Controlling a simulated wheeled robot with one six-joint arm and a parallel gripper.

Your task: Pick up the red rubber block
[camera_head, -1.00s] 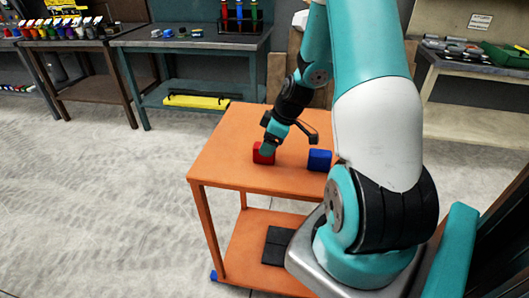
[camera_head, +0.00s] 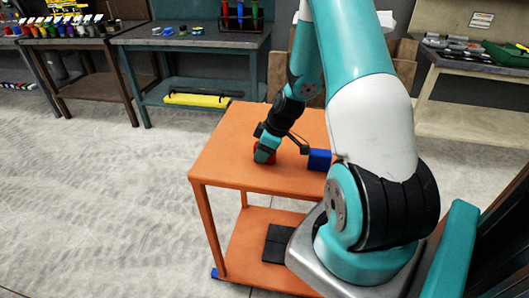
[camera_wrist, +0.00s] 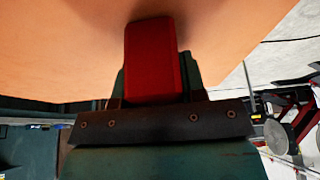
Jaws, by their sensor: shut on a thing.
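The red rubber block (camera_wrist: 152,62) stands out between the two jaws in the wrist view, with the orange table surface behind it. In the head view the red block (camera_head: 257,147) is mostly hidden behind my gripper (camera_head: 264,156). My gripper, also in the wrist view (camera_wrist: 155,92), is shut on the red block. The block is at the orange table top; I cannot tell whether it touches the surface.
A blue block (camera_head: 319,159) sits on the orange table (camera_head: 220,165), to the right of my gripper. The table's left part is clear. Workbenches (camera_head: 190,42) with tools stand along the back wall.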

